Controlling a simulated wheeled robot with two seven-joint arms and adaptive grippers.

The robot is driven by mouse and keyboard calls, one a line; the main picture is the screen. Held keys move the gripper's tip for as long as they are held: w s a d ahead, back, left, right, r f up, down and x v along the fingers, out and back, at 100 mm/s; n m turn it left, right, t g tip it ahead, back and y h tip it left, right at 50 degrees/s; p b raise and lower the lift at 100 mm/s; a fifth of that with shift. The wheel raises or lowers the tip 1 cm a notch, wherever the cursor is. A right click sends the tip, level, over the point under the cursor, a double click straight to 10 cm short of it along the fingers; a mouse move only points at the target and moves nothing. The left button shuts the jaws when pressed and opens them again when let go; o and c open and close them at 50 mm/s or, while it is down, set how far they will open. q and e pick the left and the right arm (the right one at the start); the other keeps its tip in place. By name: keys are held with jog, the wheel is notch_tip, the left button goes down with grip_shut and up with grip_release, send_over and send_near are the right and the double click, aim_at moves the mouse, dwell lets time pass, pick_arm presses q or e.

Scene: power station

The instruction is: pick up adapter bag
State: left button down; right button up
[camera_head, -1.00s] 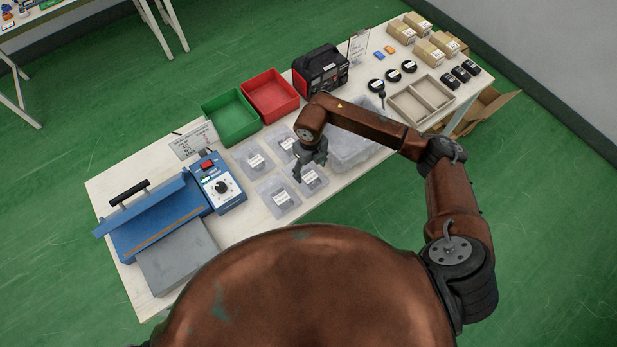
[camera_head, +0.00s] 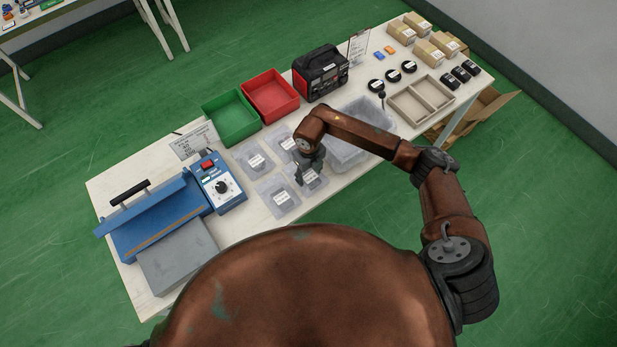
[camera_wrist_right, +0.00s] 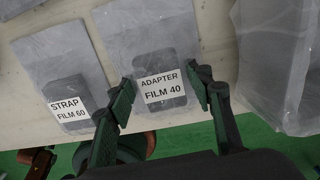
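The adapter bag (camera_wrist_right: 163,65) is a clear bag with a dark item inside and a white label reading "ADAPTER FILM 40". It lies flat on the table, and in the head view it shows partly under my right gripper (camera_head: 308,175). In the right wrist view, my right gripper (camera_wrist_right: 165,93) is open, with one finger on each side of the label. Whether the fingers touch the bag is unclear. My left gripper is not in view.
The strap bag (camera_wrist_right: 72,85), labelled "STRAP FILM 60", lies just left of the adapter bag. A translucent bin (camera_head: 340,152) stands close on the right. Green (camera_head: 229,135) and red (camera_head: 289,105) trays and a blue sealer (camera_head: 165,215) are on the same table.

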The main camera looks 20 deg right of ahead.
jog(key=c, duration=0.7)
jog(key=shift+c, duration=0.2)
